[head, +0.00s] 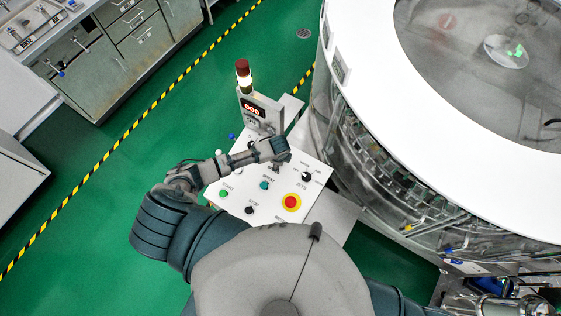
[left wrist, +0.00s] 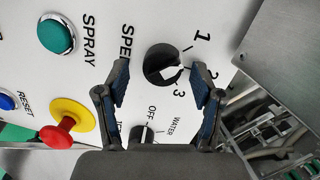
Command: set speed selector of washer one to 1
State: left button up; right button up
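The speed selector (left wrist: 163,64) is a black round knob with a white pointer on the white control panel (left wrist: 85,95). Labels 1, 2 and 3 lie around its right side, and the pointer appears turned towards 2. My left gripper (left wrist: 161,72) is open, with one finger on each side of the knob in the left wrist view. I cannot tell whether the fingers touch it. In the head view my left gripper (head: 277,152) is over the panel's upper part and largely hides the selector. My right gripper is not in view.
The jets knob (left wrist: 141,134) is close below the selector. A green spray button (left wrist: 56,36), a red emergency stop (left wrist: 58,133) and a blue reset button (left wrist: 7,101) are nearby. A signal lamp (head: 243,75) stands behind the panel. The large round washer (head: 355,40) is at right.

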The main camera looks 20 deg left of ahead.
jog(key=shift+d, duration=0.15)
pick_arm(q)
jog(key=shift+r, duration=0.55)
notch_tip(320, 180, up, 11)
jog(key=s+d, duration=0.1)
jog(key=s, duration=0.1)
jog(key=shift+s, duration=0.15)
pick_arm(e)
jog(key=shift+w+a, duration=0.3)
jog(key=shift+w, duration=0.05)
pick_arm(q)
jog(key=shift+d, duration=0.1)
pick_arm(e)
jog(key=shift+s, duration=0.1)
